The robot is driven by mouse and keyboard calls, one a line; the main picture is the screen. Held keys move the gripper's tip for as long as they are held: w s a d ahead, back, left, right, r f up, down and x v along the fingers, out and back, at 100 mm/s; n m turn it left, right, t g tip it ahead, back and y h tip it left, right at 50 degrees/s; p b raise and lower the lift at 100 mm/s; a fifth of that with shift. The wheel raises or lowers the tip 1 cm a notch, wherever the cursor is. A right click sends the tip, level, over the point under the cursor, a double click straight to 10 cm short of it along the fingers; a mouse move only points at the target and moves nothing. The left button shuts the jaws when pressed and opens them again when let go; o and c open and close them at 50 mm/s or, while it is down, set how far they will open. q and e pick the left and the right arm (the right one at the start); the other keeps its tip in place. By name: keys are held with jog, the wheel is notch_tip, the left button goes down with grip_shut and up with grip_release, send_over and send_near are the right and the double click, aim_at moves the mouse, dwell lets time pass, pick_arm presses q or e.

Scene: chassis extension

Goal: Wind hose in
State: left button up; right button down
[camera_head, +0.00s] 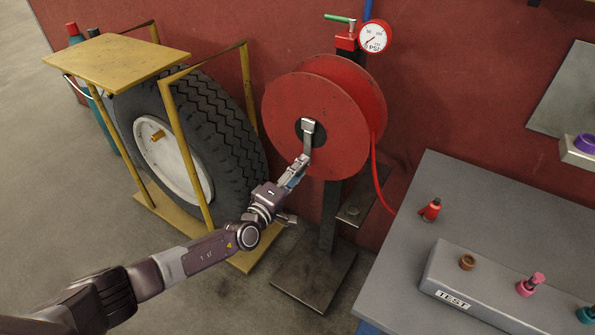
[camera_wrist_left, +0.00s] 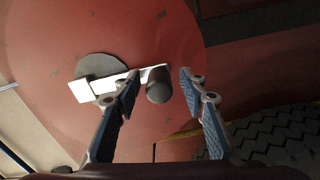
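The red hose reel (camera_head: 345,85) stands on a dark post, with its round face towards me. A metal crank (camera_head: 308,130) is fixed at its hub and points down. The red hose (camera_head: 376,172) hangs from the reel's right side and runs down behind the table edge. My left gripper (camera_head: 302,163) is at the crank's lower end. In the left wrist view the gripper (camera_wrist_left: 158,80) is open, with the grey crank handle (camera_wrist_left: 158,87) between its fingertips and a gap showing on both sides. My right gripper is not in view.
A large tyre (camera_head: 215,125) in a yellow frame (camera_head: 180,150) stands close to the left of the reel. A grey table (camera_head: 480,205) with a red nozzle (camera_head: 431,209) and a test box (camera_head: 500,285) is at the right. A pressure gauge (camera_head: 375,37) sits above the reel.

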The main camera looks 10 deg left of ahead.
pick_arm(q)
jog(key=v, duration=1.2)
jog(key=s+a+f+n+g+y, duration=0.2)
jog(key=a+f+n, duration=0.2)
jog(key=f+n, duration=0.35)
jog(key=s+a+f+n+g+y, duration=0.1)
jog(key=s+a+f+n+y, duration=0.15)
jog(key=f+n, duration=0.5)
jog(key=s+a+f+n+g+y, duration=0.1)
jog(key=a+f+n+g+y, duration=0.1)
jog(key=a+f+n, duration=0.35)
jog(key=s+a+f+n+g+y, duration=0.1)
jog(key=s+f+n+g, duration=0.2)
jog(key=s+f+n, duration=0.65)
jog(key=s+f+n+g, duration=0.4)
jog(key=s+f+n, duration=0.9)
jog(key=s+f, duration=0.15)
jog(key=s+d+f+n+g, duration=0.2)
jog(key=s+n, duration=0.5)
jog(key=s, duration=0.4)
jog(key=s+d+f+n+g+h, duration=0.1)
jog(key=s+d+f+n+g, duration=0.1)
jog(key=s+d+f+n, duration=0.2)
jog(key=s+d+n, duration=0.1)
jog(key=s+n, duration=0.2)
jog(key=s, duration=0.4)
jog(key=shift+n, duration=0.4)
